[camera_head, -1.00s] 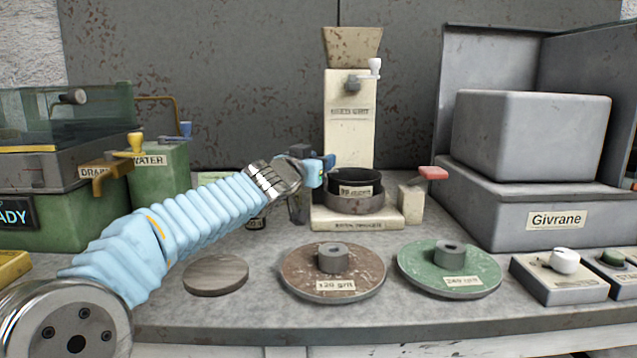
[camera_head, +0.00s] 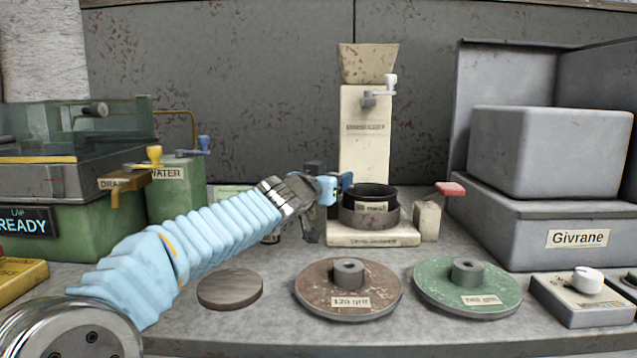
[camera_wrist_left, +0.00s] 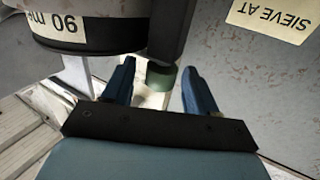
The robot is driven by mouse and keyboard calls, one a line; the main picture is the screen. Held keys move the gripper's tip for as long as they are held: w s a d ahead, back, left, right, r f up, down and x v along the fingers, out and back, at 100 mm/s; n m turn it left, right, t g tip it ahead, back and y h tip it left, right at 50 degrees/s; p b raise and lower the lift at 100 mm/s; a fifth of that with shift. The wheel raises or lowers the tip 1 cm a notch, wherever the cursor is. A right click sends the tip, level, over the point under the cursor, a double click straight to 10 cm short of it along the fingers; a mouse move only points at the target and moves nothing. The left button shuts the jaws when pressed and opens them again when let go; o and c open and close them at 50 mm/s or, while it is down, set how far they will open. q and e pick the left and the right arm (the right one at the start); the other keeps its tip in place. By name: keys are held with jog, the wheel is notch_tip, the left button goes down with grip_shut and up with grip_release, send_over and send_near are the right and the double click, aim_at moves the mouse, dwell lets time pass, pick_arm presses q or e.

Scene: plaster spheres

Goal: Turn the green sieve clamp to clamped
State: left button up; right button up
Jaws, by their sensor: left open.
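The green-tipped sieve clamp (camera_wrist_left: 161,76) shows in the left wrist view as a dark arm with a short green end. My left gripper (camera_wrist_left: 160,88) is open, with one blue finger on each side of the green end. I cannot tell whether either finger touches it. In the head view my left gripper (camera_head: 343,184) is at the left side of the dark sieve (camera_head: 369,214), and I cannot make out the green end there. The sieve sits on a cream base (camera_head: 373,238) below a cream column (camera_head: 365,135). My right gripper is not in view.
A red handle (camera_head: 450,188) sticks out right of the sieve. A brown grit disc (camera_head: 325,292), a green grit disc (camera_head: 440,290) and a grey disc (camera_head: 230,290) lie in front. A grey Givrane machine (camera_head: 520,222) stands right, green equipment (camera_head: 175,190) left.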

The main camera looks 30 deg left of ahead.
pick_arm(q)
jog(key=s+d+p, duration=0.1)
jog(key=s+p, duration=0.3)
jog(key=s, duration=0.9)
jog(key=shift+d, duration=0.1)
